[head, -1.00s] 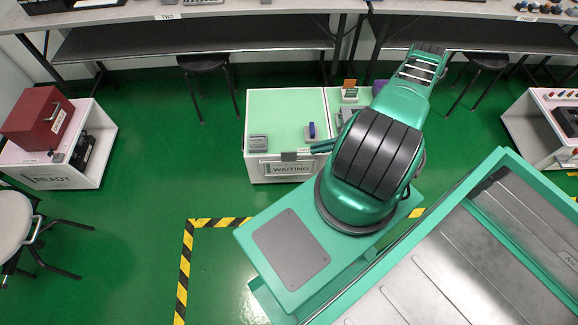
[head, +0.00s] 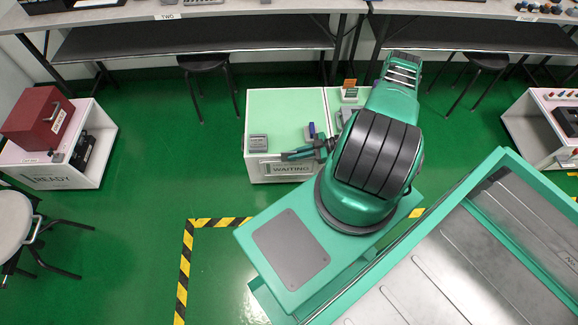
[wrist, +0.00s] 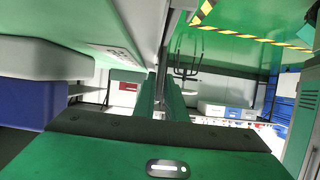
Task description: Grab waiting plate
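The waiting plate (head: 290,169), a pale panel lettered WAITING, is on the front of the white cabinet (head: 256,172) with a green top. My gripper (head: 287,156) is at the cabinet's front top edge, just above the lettering, reaching in from the right. Its fingers cover the dark tab above the plate. In the wrist view, the two green fingers of my gripper (wrist: 164,98) stand close together beside the cabinet, with a thin pale upright strip between or behind them. Whether they touch or clamp it cannot be told.
On the cabinet top are a grey tester (head: 258,142) and a blue-and-grey device (head: 311,130), the latter close behind my gripper. A cabinet marked READY (head: 52,180) with a red case (head: 38,119) stands left. The green floor (head: 160,160) between them is clear.

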